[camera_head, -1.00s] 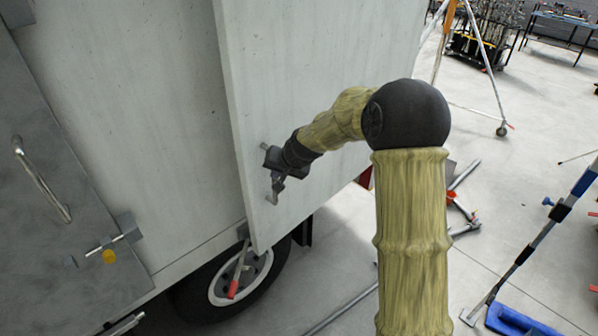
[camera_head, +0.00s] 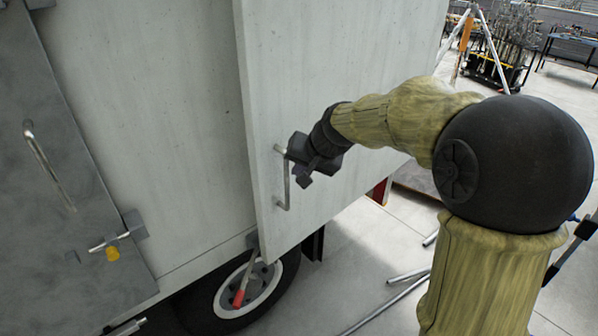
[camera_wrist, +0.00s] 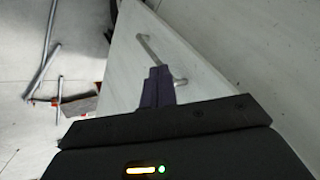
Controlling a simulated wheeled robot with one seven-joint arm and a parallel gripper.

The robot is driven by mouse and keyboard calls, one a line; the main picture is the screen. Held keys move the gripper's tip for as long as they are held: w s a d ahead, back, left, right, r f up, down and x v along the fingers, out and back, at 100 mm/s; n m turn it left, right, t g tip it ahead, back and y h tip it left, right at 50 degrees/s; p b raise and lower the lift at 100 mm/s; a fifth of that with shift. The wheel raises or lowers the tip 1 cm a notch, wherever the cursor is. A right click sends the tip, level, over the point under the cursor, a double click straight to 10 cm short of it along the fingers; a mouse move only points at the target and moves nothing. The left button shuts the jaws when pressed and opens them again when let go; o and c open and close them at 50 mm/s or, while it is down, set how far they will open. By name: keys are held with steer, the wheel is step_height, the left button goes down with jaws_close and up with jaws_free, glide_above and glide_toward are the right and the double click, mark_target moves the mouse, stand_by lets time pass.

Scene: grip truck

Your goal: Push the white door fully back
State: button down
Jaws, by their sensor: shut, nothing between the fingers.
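The white door (camera_head: 340,70) stands swung out from the white truck body (camera_head: 150,90), its face turned toward my arm. It bears a metal bar handle (camera_head: 283,178), which also shows in the wrist view (camera_wrist: 162,62). My gripper (camera_head: 304,180) is shut and empty, just right of the handle and close to the door's face. In the wrist view the shut dark fingers (camera_wrist: 158,85) overlap the door (camera_wrist: 128,65) near the handle. I cannot tell whether they touch the door or the handle.
A grey door (camera_head: 60,190) with a handle and latch is at the left. A wheel (camera_head: 240,290) with a red-tipped lever (camera_head: 240,290) sits below the truck. Metal tubes (camera_head: 385,300) lie on the floor at right. A tripod (camera_head: 490,45) stands behind.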

steer(key=shift+d, duration=0.35)
steer(key=c, duration=1.8)
jaws_free()
steer(key=shift+s+a, duration=0.15)
steer(key=shift+s, duration=0.1)
steer(key=o, duration=0.3)
steer(key=s+d+f+h+b, duration=0.1)
steer(key=s+d+f, duration=0.1)
steer(key=s+f, duration=0.1)
steer(key=s+d+f+g+h, duration=0.1)
steer(key=s+d+f, duration=0.1)
steer(key=s+f, duration=0.2)
steer(key=s+d+f+n+g+b, duration=0.1)
steer(key=s+d+f, duration=0.2)
steer(key=s+f, duration=0.1)
steer(key=shift+s+f+h+b, duration=0.2)
steer(key=shift+f+h+b, duration=0.1)
steer(key=shift+f+h, duration=0.1)
steer(key=shift+o, duration=0.2)
steer(key=s+d+f, duration=0.2)
steer(key=s+f, duration=0.1)
steer(key=s, duration=0.2)
steer(key=s+d+f+n+g+h+b, duration=0.1)
steer(key=s+d+f, duration=0.1)
steer(key=s, duration=0.3)
steer(key=shift+d+f+g, duration=0.3)
steer(key=shift+f, duration=0.35)
steer(key=shift+s, duration=0.1)
steer(key=shift+s, duration=0.1)
